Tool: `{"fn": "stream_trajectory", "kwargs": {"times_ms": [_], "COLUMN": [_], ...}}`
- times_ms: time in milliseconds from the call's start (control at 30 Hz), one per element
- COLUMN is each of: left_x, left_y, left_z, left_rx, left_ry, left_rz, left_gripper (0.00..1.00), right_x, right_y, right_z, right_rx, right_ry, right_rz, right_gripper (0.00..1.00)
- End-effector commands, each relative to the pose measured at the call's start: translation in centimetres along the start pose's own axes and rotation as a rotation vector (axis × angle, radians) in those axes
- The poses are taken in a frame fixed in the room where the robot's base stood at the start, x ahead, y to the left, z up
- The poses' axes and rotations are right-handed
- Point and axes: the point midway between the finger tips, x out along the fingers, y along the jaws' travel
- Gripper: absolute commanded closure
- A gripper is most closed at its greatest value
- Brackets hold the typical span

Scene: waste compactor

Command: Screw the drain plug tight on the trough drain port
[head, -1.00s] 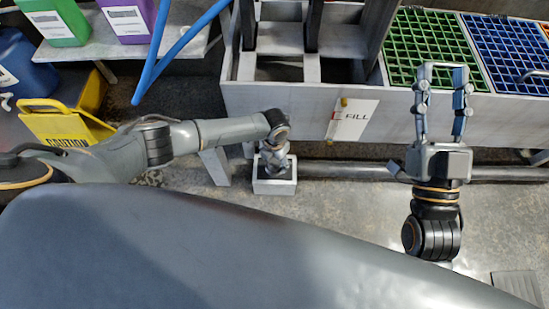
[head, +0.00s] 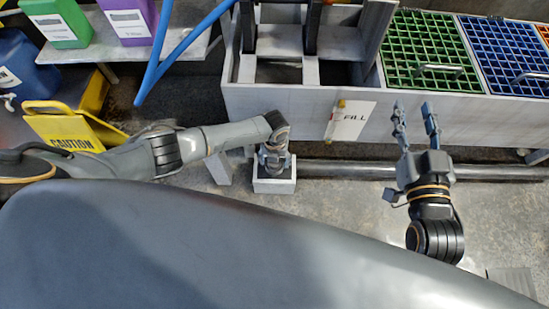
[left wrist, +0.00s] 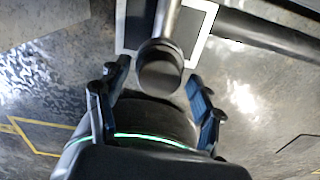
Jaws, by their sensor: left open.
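In the left wrist view a dark round end piece (left wrist: 160,68), apparently the drain plug, sits at the end of a short grey vertical pipe (left wrist: 168,20), apparently the drain port. The seam between plug and port cannot be made out. My left gripper (left wrist: 157,74) is open, its blue fingers on either side of the round piece; contact cannot be told. In the head view my left gripper (head: 275,160) is over a small white-rimmed box (head: 275,187) and hides the plug. My right gripper (head: 413,108) is open and empty, in front of the trough (head: 290,105).
A dark horizontal pipe (head: 350,169) runs along the trough's foot. A FILL label (head: 355,119) is on the trough's front. Green (head: 430,45) and blue (head: 505,55) grates lie at right. A yellow caution sign (head: 65,128) stands at left. Blue hoses (head: 170,58) hang nearby.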

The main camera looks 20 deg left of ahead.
Motion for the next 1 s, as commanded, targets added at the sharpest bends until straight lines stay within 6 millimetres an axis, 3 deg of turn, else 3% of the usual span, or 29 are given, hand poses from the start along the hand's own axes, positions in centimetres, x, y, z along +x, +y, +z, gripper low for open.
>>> {"fn": "stream_trajectory", "kwargs": {"times_ms": [267,700,1000], "left_x": [-0.1,-0.1,-0.1], "left_y": [0.0,0.1,0.0], "left_z": [0.0,0.0,0.0], "left_rx": [-0.101,-0.425,-0.529], "left_ry": [0.000,0.001,0.001], "left_rz": [0.000,0.001,0.001], "left_gripper": [0.34,0.34,0.34], "right_x": [-0.3,-2.1,-3.0], "right_y": [0.2,0.9,1.1], "right_z": [1.5,6.2,7.5], "right_rx": [-0.002,-0.004,-0.003], "right_ry": [-0.087,-0.358,-0.442], "right_rz": [0.006,0.021,0.026], "right_gripper": [0.60,0.60,0.60]}}
